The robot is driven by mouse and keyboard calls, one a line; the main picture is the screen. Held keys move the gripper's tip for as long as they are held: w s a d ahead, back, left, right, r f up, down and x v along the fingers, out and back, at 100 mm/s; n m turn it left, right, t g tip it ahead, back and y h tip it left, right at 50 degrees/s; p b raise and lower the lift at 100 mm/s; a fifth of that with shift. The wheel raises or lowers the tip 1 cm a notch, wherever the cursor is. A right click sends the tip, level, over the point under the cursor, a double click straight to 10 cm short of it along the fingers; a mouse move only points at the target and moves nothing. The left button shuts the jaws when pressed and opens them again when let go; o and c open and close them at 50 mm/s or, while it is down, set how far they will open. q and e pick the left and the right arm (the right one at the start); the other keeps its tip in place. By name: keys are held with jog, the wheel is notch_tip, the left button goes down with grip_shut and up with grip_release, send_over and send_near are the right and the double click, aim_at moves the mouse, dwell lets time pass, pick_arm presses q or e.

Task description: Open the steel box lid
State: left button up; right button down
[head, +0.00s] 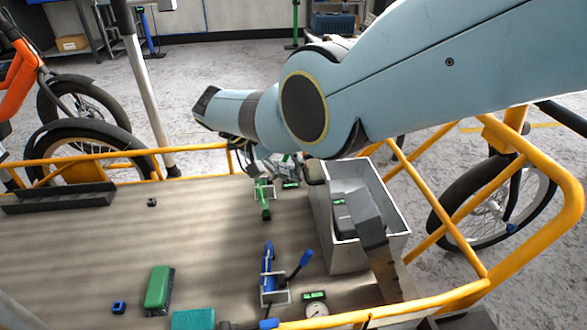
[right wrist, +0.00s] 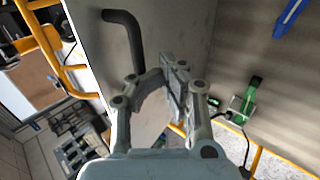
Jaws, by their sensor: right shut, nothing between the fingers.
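The steel box (head: 322,222) stands on the cargo deck in the head view. Its top is open to view, with a pale rim. A black handle (head: 313,170) shows at its far left side. In the right wrist view a flat grey steel face (right wrist: 180,30) carries the bent black handle (right wrist: 124,38); I cannot tell whether this face is lid or wall. My right gripper (head: 262,163), also in the right wrist view (right wrist: 164,82), is shut and empty, just beside the handle and apart from it. My left gripper is not in view.
Left on the deck are a green clamp (head: 264,200), a blue clamp (head: 267,265), a green brush-like block (head: 159,290) and a gauge (head: 316,310).

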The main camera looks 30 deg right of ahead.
jog(key=c, duration=1.4)
grip_release()
jog(key=shift+w+r, duration=0.1)
jog(key=shift+r, duration=0.05)
jog(key=shift+a, duration=0.1)
jog(key=v, duration=1.2)
